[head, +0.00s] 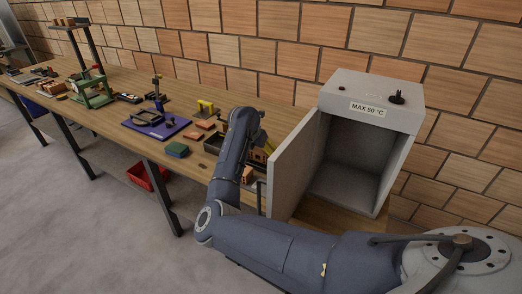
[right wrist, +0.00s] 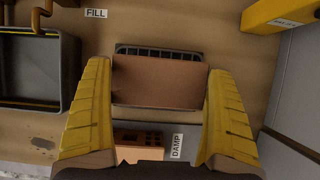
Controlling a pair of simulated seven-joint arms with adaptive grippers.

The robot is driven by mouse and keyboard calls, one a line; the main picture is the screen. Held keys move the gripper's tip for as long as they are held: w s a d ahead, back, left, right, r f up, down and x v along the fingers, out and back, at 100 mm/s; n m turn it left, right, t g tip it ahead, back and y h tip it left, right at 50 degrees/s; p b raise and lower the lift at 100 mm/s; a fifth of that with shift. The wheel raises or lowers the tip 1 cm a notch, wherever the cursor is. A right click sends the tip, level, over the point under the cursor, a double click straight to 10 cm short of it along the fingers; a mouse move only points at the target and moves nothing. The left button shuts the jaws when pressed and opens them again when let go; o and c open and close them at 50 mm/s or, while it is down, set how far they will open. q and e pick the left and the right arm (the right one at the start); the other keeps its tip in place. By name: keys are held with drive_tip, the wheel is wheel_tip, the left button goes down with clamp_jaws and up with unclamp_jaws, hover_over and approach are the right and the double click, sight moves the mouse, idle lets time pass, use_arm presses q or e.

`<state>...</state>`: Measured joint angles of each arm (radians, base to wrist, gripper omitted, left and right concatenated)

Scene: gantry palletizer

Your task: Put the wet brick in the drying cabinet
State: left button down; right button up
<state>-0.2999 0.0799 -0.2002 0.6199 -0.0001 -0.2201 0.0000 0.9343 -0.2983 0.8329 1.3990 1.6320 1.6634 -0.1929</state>
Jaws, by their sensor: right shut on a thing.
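My right gripper (right wrist: 158,84) has its two yellow fingers shut on a plain reddish-brown brick (right wrist: 158,72), one finger on each side. A dark slotted rack shows behind the brick. Whether the held brick is wet cannot be told from its look. The drying cabinet (head: 372,98) is a grey box labelled "MAX 50 °C" at the right of the bench in the head view. Its door (head: 298,168) stands open to the left and its inside looks empty. My right gripper is on the door's left side, outside the cabinet, mostly hidden by my arm. My left gripper is not in view.
In the right wrist view, a brick with holes (right wrist: 138,138) lies near a "DAMP" label. A grey bin (right wrist: 30,75) and yellow block (right wrist: 278,14) flank the gripper. The open door stands between the arm's hand and the cabinet. A blue mat (head: 155,125) lies further left.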

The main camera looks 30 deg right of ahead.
sight(260, 149)
drive_tip(key=shift+f, duration=0.1)
drive_tip(key=o, duration=1.2)
drive_tip(key=v, duration=0.6)
drive_tip(key=shift+w, duration=0.1)
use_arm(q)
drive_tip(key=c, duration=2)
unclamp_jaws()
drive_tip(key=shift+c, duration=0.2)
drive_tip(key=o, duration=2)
use_arm(e)
drive_tip(key=shift+s+a+r, duration=0.2)
drive_tip(key=shift+a+r, duration=0.15)
drive_tip(key=shift+r, duration=0.25)
